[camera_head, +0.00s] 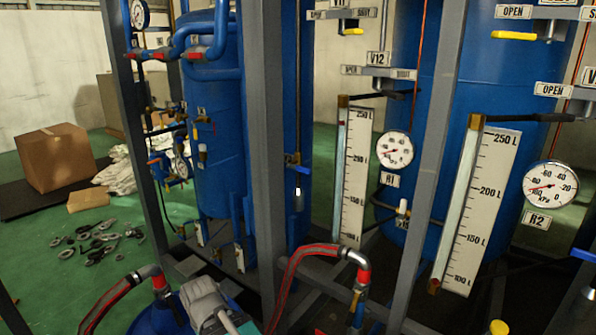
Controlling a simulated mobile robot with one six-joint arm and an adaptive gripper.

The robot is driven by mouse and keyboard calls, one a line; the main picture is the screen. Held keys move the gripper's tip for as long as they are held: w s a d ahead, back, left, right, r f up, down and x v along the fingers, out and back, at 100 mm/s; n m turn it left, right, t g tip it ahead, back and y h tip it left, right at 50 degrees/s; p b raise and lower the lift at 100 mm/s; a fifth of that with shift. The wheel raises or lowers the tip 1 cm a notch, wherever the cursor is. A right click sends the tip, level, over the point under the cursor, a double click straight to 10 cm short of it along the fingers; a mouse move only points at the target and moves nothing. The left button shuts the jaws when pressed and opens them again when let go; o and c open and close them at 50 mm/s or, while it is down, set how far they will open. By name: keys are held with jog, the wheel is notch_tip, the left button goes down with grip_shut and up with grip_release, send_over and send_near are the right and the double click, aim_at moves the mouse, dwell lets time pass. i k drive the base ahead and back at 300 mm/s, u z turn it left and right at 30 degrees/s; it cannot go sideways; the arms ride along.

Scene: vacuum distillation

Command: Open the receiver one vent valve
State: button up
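The receiver one gauge (395,151) is round and white, with a tag R1 (390,181) below it, in front of a big blue tank (415,90). A tall level scale (354,180) stands to its left. Above are a V12 tag (378,58) and an open/shut plate (378,73). A yellow handle (351,31) sits higher, under another plate reading SHUT. A small white-topped fitting (403,207) is below the gauge. No readable label names the vent valve, so I cannot tell which it is or its state. My gripper is not in view.
Grey posts (436,150) stand in front of the tanks. A second scale (487,200) and R2 gauge (550,188) are at right. Red hoses (300,262) arch in front.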

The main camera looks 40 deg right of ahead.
aim_at(297, 168)
jog(key=k, duration=1.25)
jog(key=z, duration=0.75)
jog(key=i, duration=1)
jog(key=u, duration=0.05)
